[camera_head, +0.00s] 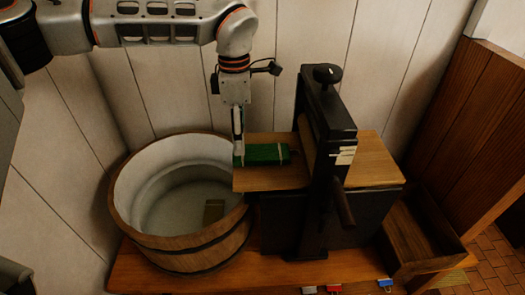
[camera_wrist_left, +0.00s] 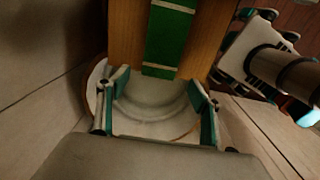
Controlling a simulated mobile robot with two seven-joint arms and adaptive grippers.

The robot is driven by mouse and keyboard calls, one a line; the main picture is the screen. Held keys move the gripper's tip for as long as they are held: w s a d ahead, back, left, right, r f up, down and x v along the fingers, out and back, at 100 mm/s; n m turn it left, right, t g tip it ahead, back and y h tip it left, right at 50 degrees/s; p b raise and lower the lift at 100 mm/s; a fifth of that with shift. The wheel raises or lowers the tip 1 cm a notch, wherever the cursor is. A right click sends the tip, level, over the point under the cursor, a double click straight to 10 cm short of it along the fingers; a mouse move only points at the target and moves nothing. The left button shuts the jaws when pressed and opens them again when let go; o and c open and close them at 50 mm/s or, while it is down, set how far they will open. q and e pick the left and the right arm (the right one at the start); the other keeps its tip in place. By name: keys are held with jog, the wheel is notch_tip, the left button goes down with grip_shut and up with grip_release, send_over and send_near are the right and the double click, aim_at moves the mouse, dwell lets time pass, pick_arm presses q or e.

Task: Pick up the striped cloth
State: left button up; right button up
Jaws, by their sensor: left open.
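The striped cloth (camera_head: 266,153) is a green folded strip with pale bands. It lies on the left part of a wooden board (camera_head: 262,182) that runs through a black press. My left gripper (camera_head: 238,152) points down at the cloth's left end. In the left wrist view the cloth (camera_wrist_left: 168,42) runs upward from just beyond the fingertips. The left gripper (camera_wrist_left: 160,82) is open there, its two fingers apart with no cloth visible between them. I cannot tell whether a finger touches the cloth.
A round wooden tub (camera_head: 186,243) with a small brown block (camera_head: 213,211) inside stands left of the board. The black press (camera_head: 325,125) has a knob on top and a crank handle. Several coloured clips lie on the bench's front edge. A wooden box (camera_head: 418,240) stands right.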

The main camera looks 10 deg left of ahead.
aim_at(267, 154)
pick_arm(q)
jog(key=shift+f, duration=0.65)
notch_tip(267, 154, down, 4)
jog(key=shift+f, duration=0.15)
jog(key=c, duration=1.3)
pick_arm(e)
jog(key=shift+w+r, duration=0.3)
jog(key=shift+r, duration=0.1)
